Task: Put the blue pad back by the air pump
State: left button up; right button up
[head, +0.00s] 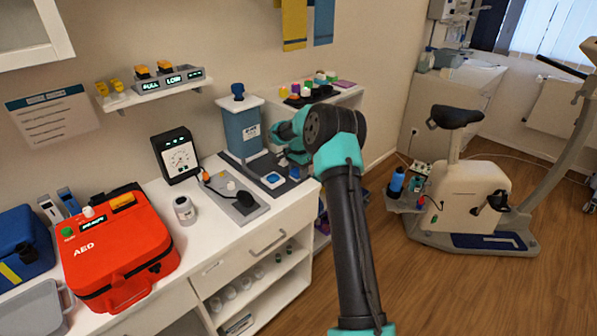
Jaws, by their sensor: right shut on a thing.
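My right arm reaches in from the bottom, and its teal and dark gripper (291,152) is over the counter's right end, by a dark mat (238,163). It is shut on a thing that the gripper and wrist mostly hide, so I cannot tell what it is. A blue-grey box with a blue knob (242,130) stands at the back of the mat and may be the air pump. My left gripper is not in view.
A shelf with colourful caps (310,92) is behind the gripper.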

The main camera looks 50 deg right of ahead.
jog(key=shift+f, duration=0.1)
jog(key=o, duration=0.9)
notch_tip(320, 180, up, 12)
dwell(0.3)
dwell(0.3)
